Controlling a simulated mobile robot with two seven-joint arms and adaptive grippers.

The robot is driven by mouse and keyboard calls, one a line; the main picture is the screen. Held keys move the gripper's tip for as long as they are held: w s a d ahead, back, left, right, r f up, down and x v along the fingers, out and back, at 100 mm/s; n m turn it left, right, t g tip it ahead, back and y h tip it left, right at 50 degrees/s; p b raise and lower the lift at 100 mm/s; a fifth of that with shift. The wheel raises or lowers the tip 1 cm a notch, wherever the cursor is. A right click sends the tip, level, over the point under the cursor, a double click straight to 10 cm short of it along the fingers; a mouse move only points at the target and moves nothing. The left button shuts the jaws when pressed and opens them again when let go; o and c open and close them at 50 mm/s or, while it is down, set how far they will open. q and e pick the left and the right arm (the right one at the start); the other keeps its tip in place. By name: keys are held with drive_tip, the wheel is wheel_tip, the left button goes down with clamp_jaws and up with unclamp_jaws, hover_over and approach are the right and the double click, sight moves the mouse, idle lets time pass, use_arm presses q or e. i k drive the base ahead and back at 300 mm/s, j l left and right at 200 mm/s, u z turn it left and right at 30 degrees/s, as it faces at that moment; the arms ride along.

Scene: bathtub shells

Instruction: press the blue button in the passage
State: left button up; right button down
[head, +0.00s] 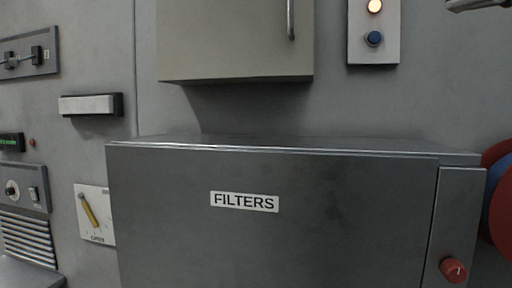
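The blue button (374,39) is a round, dark blue knob on a pale upright plate (386,53) on the grey wall, at the upper right of the head view. A lit, cream-coloured round lamp (375,6) sits above it on the same plate. Nothing touches or covers the button. I can make out neither of my grippers in this view.
A steel FILTERS cabinet (275,240) with a red knob (454,270) stands below the button. A beige wall cabinet (235,45) hangs to its left. Red discs (497,215) are at the right edge. A grey metal part (478,4) at the top right is cut off.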

sight(374, 37)
drive_tip(key=k+l, duration=0.3)
drive_tip(key=k, duration=0.2)
drive_tip(key=k+l, duration=0.35)
drive_tip(key=k, duration=0.1)
